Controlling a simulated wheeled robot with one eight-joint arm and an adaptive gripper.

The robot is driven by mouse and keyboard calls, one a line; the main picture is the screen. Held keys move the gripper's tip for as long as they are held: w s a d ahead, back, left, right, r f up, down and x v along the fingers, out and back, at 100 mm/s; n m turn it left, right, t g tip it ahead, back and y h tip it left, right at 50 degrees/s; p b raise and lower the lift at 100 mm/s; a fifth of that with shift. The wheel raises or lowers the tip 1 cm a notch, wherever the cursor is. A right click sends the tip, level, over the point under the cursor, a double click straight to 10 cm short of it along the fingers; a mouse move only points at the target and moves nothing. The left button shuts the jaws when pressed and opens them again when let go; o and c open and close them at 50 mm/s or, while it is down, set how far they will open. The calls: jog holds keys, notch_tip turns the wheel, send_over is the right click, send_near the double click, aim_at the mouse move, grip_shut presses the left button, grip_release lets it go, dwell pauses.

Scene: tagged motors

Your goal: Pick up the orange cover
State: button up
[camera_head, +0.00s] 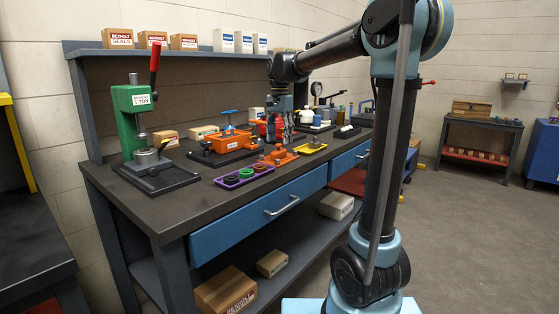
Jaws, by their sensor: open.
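My gripper (280,138) points down above the middle of the workbench (150,205). Its jaws are open, and I see nothing held between them. Just below and in front of it is a small orange part (278,155) on an orange base. I cannot tell whether the gripper touches it. A larger orange housing (232,143) with a blue handle on top sits on a dark plate to the left of the gripper. More orange shows behind the gripper, partly hidden. At this size I cannot tell for certain which orange piece is the cover.
A purple tray (244,176) with round parts lies near the bench's front edge. A yellow tray (310,147) is right of the gripper. A green press (137,125) stands at the left end. Boxes line the shelf above. The bench's front left corner is clear.

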aim_at(279, 148)
jog(key=shift+w+a+f, duration=0.1)
jog(key=shift+w+f, duration=0.05)
jog(key=shift+f, duration=1.25)
jog(key=shift+w+a+f, duration=0.1)
jog(key=shift+w+f, duration=0.05)
jog(key=shift+f, duration=1.2)
grip_shut()
